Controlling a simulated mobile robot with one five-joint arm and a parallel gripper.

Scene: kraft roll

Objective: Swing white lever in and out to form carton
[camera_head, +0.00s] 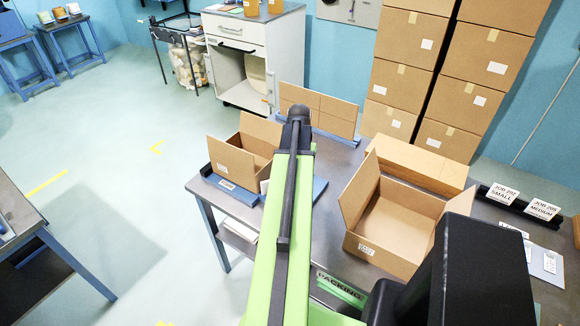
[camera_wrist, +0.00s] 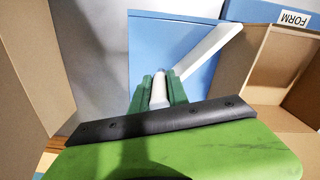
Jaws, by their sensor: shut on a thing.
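The white lever (camera_wrist: 207,54) shows in the wrist view. It runs from between my fingers up to the right, over a blue plate (camera_wrist: 150,35). My gripper (camera_wrist: 159,90) has its green fingers shut on the near end of the lever. In the head view my own arm hides the gripper. An open small carton (camera_head: 232,163) with raised flaps sits on a blue fixture (camera_head: 235,192) at the left end of the bench. Cardboard panels show at the left and right of the wrist view, and a FORM label (camera_wrist: 293,19) is at the top right.
A larger open carton (camera_head: 395,225) stands on the grey bench (camera_head: 335,200) to the right. Flat cardboard (camera_head: 320,108) stands behind the fixture. A closed long box (camera_head: 425,165) and job signs (camera_head: 503,193) are further right. Stacked boxes (camera_head: 405,85) stand behind the bench.

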